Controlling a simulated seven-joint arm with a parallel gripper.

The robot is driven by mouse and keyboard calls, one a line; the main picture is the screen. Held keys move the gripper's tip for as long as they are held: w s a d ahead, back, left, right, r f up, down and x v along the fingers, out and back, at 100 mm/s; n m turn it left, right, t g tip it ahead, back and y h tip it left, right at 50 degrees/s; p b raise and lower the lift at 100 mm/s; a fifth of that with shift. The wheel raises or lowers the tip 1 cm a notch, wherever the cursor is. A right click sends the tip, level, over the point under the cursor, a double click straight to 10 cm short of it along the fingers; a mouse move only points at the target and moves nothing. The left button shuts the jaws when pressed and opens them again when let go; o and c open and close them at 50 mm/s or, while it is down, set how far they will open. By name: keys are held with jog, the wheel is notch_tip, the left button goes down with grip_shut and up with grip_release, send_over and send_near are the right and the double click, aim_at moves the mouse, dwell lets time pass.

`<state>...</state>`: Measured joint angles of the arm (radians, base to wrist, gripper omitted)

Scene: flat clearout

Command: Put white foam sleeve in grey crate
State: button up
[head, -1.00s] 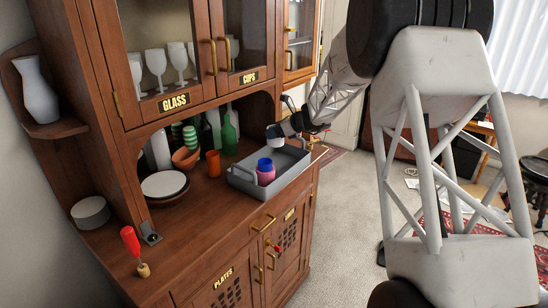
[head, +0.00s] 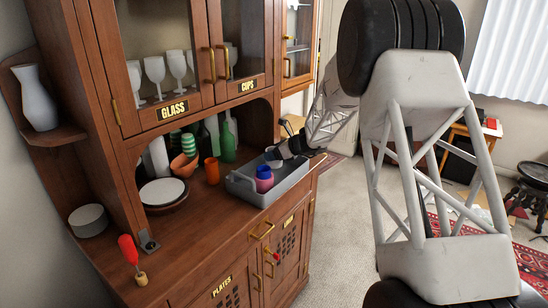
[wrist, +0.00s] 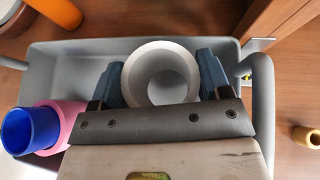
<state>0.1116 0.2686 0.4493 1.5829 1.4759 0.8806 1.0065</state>
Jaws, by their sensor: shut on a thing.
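The white foam sleeve (wrist: 133,76) is a pale hollow ring, seen from above in the wrist view between my two blue-grey fingers. My gripper (wrist: 161,84) is shut on it. In the head view my gripper (head: 276,156) is over the far part of the grey crate (head: 243,186), on the cabinet counter. The crate's rim (wrist: 75,46) surrounds the sleeve in the wrist view. How far the sleeve is above the crate floor I cannot tell. A blue cup-like thing (wrist: 20,131) and a pink one (wrist: 67,116) are together in the crate's left part.
An orange cup (head: 212,171), a green bottle (head: 228,142) and bowls (head: 184,165) stand left of the crate. A plate stack (head: 162,191) is farther left. A red-handled tool (head: 129,249) is near the counter's front left. The crate's handle (wrist: 263,110) rises beside my gripper.

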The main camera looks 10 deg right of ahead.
jog(key=shift+f, duration=0.95)
jog(key=shift+f, duration=0.15)
jog(key=o, duration=0.6)
jog(key=shift+r, duration=0.25)
jog(key=v, duration=1.2)
